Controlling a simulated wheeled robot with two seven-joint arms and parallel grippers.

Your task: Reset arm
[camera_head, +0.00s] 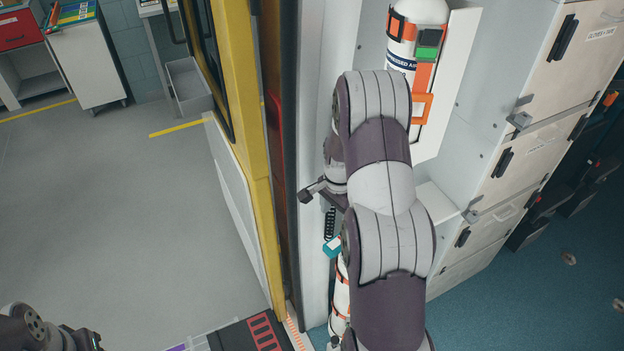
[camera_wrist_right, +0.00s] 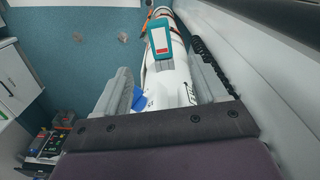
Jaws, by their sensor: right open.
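My right arm reaches up the middle of the head view. Its gripper (camera_head: 335,200) is mostly hidden behind my own arm links, beside the white door post. In the right wrist view the gripper (camera_wrist_right: 161,68) is open, its two grey fingers spread apart. A white cylinder (camera_wrist_right: 177,82) with a teal tag (camera_wrist_right: 160,40) shows between and beyond the fingers. I cannot tell whether they touch it. In the head view part of this cylinder (camera_head: 341,300) shows low beside my arm. A piece of my left arm shows at the bottom left; its fingers are out of frame.
A second white and orange cylinder (camera_head: 418,18) is mounted above my right arm. Grey cabinets (camera_head: 540,90) stand at the right. The yellow door frame (camera_head: 243,110) is close on the left. Grey floor (camera_head: 110,220) lies clear beyond it.

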